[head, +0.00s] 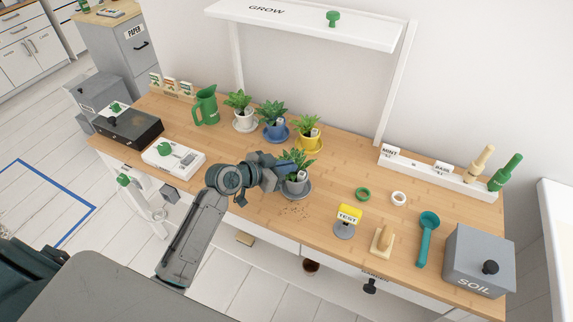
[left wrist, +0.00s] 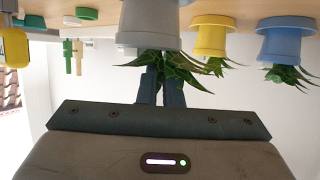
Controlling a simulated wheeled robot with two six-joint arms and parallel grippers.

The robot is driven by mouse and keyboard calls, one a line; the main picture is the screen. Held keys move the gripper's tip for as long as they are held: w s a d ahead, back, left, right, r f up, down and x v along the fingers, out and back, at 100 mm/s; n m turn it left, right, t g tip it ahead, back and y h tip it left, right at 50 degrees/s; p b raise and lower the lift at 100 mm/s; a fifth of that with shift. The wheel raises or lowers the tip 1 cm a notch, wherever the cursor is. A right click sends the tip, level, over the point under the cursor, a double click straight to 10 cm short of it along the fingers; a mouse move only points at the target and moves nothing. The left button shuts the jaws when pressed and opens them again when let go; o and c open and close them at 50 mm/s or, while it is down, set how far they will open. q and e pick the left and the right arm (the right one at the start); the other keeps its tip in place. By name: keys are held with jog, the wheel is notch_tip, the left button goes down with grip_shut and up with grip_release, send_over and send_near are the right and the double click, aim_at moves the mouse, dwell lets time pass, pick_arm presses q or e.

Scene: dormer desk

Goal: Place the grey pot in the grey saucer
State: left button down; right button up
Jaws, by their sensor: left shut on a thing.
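The grey pot (head: 294,187) holds a leafy green plant and a white tag. It stands upright over the grey saucer (head: 307,193), whose rim shows around its lower side. I cannot tell whether its base touches the saucer. My left gripper (head: 281,171) comes in from the left and is shut on the pot. In the left wrist view, which is upside down, the grey pot (left wrist: 148,25) is right in front of the fingers (left wrist: 160,88), with leaves around them. The saucer is not seen there. My right gripper is not in view.
A yellow pot (head: 308,134), a blue pot and a white pot stand on saucers behind. A green ring (head: 362,194), a white ring and a yellow TEST sign (head: 348,215) are to the right. Specks of soil lie in front of the saucer.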

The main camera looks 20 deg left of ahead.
pick_arm(q)
jog(key=shift+f, duration=0.1)
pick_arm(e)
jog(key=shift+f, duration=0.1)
pick_arm(q)
jog(key=c, duration=1.6)
grip_release()
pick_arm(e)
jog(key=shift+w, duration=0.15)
